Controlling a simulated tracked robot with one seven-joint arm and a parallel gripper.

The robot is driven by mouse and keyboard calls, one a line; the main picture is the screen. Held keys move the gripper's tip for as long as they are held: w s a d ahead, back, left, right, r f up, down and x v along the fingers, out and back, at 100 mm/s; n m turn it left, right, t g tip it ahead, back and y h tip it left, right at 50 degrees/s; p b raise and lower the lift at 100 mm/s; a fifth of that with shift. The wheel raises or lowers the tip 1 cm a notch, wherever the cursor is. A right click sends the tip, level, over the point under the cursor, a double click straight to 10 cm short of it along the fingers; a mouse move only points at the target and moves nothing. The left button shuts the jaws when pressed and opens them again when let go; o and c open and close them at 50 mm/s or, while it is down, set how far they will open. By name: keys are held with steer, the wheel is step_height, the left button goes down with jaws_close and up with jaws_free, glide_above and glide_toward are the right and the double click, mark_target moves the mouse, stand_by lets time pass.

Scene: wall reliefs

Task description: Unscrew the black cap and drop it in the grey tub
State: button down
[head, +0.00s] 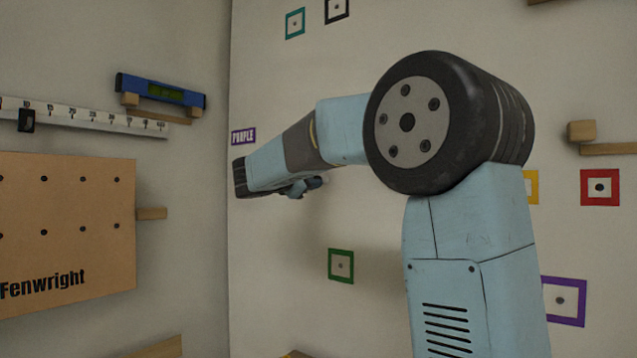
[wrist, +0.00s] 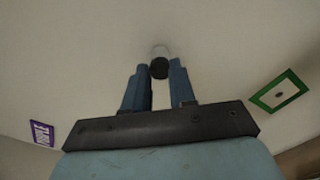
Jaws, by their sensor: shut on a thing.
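The black cap (wrist: 159,69) shows in the wrist view as a small dark round thing between my fingertips. A pale grey round piece (wrist: 160,52) shows just beyond it against the wall; I cannot tell whether the cap still touches it. My gripper (wrist: 158,72) is shut on the cap, one blue finger on each side. In the head view my own arm crosses the picture and hides the cap. The grey tub is in neither view.
A green square frame (head: 341,265) and a purple label (head: 244,136) are on the wall near my arm. A brown panel (head: 65,230), a white ruler strip (head: 85,117) and a blue level (head: 161,90) are on the left wall. A wooden block (head: 581,131) sticks out at right.

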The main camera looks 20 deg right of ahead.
steer(key=c, duration=1.1)
jaws_free()
steer(key=shift+c, duration=0.2)
steer(key=m, duration=2)
steer(key=shift+f+m, duration=0.1)
steer(key=shift+m, duration=0.2)
steer(key=c, duration=0.6)
steer(key=n, duration=0.5)
steer(key=shift+c, duration=0.4)
